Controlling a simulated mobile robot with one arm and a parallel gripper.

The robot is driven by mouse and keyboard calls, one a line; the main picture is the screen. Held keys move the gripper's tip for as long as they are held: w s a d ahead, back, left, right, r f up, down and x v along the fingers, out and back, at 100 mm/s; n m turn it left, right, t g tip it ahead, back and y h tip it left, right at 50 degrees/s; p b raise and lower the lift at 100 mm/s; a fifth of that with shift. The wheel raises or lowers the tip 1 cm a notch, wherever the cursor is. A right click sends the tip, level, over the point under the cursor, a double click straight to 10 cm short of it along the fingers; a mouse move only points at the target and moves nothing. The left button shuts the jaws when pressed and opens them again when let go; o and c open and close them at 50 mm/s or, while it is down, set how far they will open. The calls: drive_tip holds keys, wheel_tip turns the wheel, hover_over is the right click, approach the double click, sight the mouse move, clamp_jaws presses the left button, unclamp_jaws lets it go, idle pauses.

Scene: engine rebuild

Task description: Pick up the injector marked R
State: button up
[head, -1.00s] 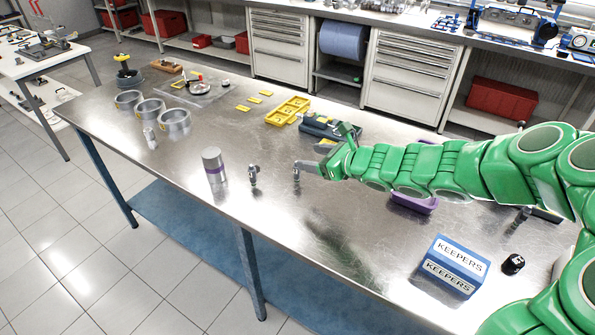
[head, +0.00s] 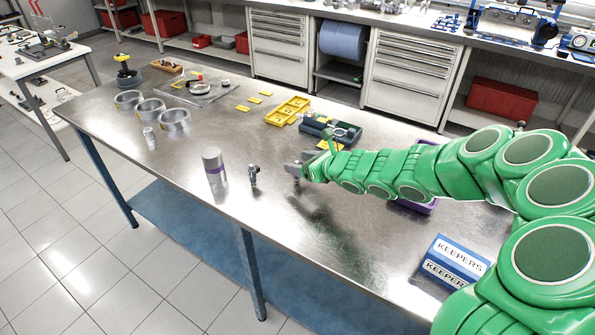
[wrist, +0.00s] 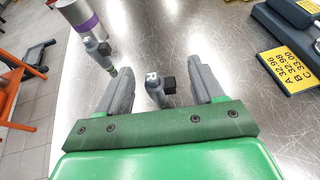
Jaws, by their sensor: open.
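The injector marked R (wrist: 153,80) stands between the two fingers of my gripper (wrist: 160,72) in the wrist view. It has a grey body, a dark block on its side and the letter R on its top. The fingers are open, with a gap on both sides of it. In the head view my gripper (head: 292,168) is low over the steel bench and mostly hides this injector. A second, similar injector (head: 253,174) stands just to the left of the gripper; it also shows at the upper left of the wrist view (wrist: 98,48), its mark unclear.
A grey cylinder with a purple band (head: 213,166) stands left of the second injector. A blue KEEPERS box (head: 453,262) is at the front right. Yellow trays (head: 288,110) and a dark case (head: 330,130) lie behind the gripper. The bench's front middle is clear.

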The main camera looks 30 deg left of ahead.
drive_tip(key=shift+x, duration=1.45)
